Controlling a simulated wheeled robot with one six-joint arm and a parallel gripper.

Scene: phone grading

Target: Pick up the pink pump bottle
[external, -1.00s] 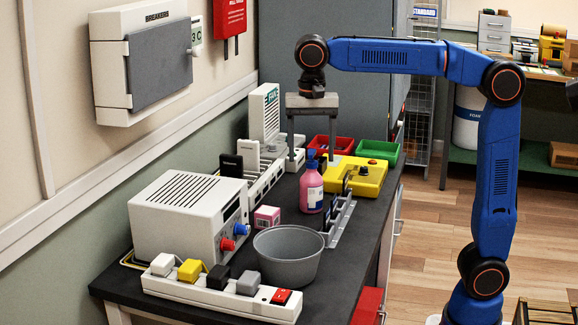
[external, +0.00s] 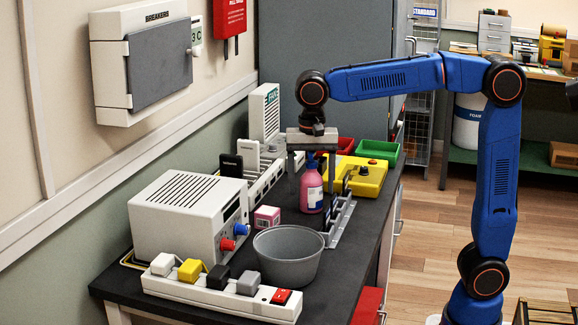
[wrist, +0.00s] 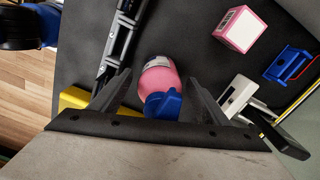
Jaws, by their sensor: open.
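The pink pump bottle (external: 312,191) stands upright on the dark bench, with a blue pump top and a pale label. In the wrist view the bottle (wrist: 158,80) lies between the two fingers, its blue top toward the palm. My gripper (external: 311,172) is open above and around the bottle's top, fingers pointing down. In the wrist view my gripper (wrist: 160,88) has one finger on each side of the bottle, with gaps showing.
A grey slotted rack (external: 340,222) stands close right of the bottle, and a yellow box (external: 372,180) is behind it. A pink-and-white carton (external: 267,217) and a grey bowl (external: 287,262) are in front. Red and green bins (external: 378,151) sit farther back.

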